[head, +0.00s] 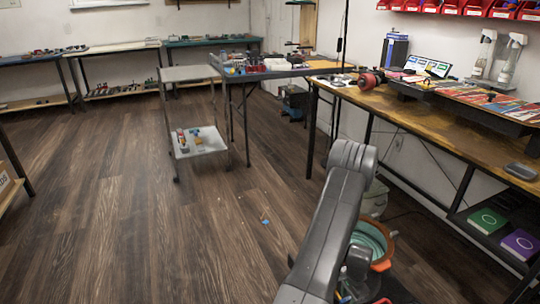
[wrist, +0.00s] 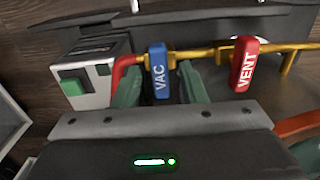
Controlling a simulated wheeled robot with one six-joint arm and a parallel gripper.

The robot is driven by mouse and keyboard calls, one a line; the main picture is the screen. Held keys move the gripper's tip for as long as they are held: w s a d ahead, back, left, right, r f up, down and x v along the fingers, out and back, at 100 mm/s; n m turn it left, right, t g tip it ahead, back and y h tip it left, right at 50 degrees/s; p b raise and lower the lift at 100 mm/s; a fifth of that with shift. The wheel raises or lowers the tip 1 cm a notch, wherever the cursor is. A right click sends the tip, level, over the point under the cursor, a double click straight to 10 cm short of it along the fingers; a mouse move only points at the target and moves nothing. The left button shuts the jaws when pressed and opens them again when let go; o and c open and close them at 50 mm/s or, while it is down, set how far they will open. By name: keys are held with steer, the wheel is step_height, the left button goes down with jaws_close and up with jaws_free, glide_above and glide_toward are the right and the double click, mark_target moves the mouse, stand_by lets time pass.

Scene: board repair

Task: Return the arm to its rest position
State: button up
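My arm (head: 332,225) reaches up from the bottom of the head view, right of centre, and bends at a rounded joint. My gripper does not show in the head view. In the wrist view my gripper (wrist: 160,75) has two green fingers, spread apart. A blue lever marked VAC (wrist: 158,72) appears between them, with a gap on each side. I cannot tell how far beyond the fingertips the lever is. A red lever marked VENT (wrist: 244,63) is to the right on the same brass pipe (wrist: 205,53).
A metal box with a green button (wrist: 72,87) is left of the levers. In the head view, a wooden workbench (head: 445,125) runs along the right wall. An orange bucket (head: 385,262) is beside my arm. A grey cart (head: 200,142) stands behind; the left floor is mostly clear.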

steer(key=shift+r, duration=0.15)
step_height(320, 180, up, 13)
steer(key=p, duration=0.4)
step_height(320, 180, down, 14)
steer(key=b, duration=0.4)
steer(key=shift+r+n, duration=0.4)
steer(key=shift+r, duration=0.05)
steer(key=shift+n+p, duration=0.35)
steer(key=shift+n, duration=0.05)
steer(key=n+p, duration=0.1)
steer(key=n, duration=0.3)
steer(key=shift+n+p, duration=0.35)
steer(key=shift+n, duration=0.05)
steer(key=shift+n+p, duration=0.65)
steer(key=shift+n, duration=0.85)
